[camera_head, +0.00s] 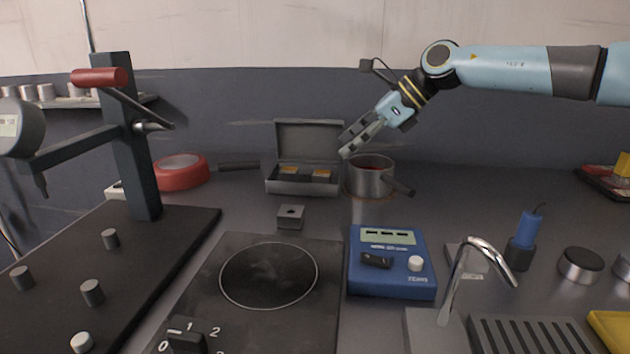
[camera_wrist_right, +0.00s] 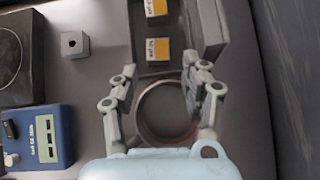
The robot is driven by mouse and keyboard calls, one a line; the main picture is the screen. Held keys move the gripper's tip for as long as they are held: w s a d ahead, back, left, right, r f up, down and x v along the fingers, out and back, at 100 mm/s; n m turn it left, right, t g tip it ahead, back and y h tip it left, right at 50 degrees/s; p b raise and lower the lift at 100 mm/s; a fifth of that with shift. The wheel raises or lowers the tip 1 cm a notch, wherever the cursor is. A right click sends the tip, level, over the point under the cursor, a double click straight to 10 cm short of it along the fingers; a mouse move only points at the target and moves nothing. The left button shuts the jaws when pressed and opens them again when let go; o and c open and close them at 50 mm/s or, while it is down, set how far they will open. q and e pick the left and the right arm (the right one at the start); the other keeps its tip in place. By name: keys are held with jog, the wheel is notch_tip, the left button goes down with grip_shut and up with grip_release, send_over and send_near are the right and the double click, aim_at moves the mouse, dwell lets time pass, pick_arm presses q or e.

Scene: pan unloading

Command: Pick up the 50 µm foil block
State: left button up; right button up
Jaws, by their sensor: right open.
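An open grey metal box (camera_head: 300,188) stands at the back with its lid raised. Two small blocks with yellow-and-white labels lie in it, a left one (camera_head: 288,170) and a right one (camera_head: 322,174). In the right wrist view they show as an upper block (camera_wrist_right: 155,8) and a lower block (camera_wrist_right: 158,48). The label print is too small to tell which is the 50 µm one. My right gripper (camera_head: 346,150) is open and empty, above and right of the box, near the pot. In the wrist view its fingers (camera_wrist_right: 162,75) point toward the lower block. My left gripper is out of view.
A small pot (camera_head: 370,178) stands right of the box, below my right gripper. A grey block with a hole (camera_head: 291,217) lies in front of the box. A red pan (camera_head: 181,172) stands left, a hot plate (camera_head: 245,310) and blue instrument (camera_head: 390,280) in front.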

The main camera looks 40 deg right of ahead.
aim_at(316, 172)
jog(key=x, duration=0.3)
jog(key=shift+w+a+f+b, duration=0.15)
jog(key=shift+f+b, duration=0.05)
jog(key=shift+b, duration=0.15)
jog(key=shift+w+a+f, duration=0.1)
jog(key=shift+w+f, duration=0.05)
jog(key=shift+a+x, duration=0.2)
jog(key=shift+x, duration=2)
jog(key=shift+w+a+f, duration=0.1)
jog(key=shift+w+f, duration=0.05)
jog(key=shift+w, duration=0.1)
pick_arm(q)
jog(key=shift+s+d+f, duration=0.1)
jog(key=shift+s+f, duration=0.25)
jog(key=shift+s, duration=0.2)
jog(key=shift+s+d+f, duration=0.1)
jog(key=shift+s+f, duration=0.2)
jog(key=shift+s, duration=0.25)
pick_arm(e)
grip_shut()
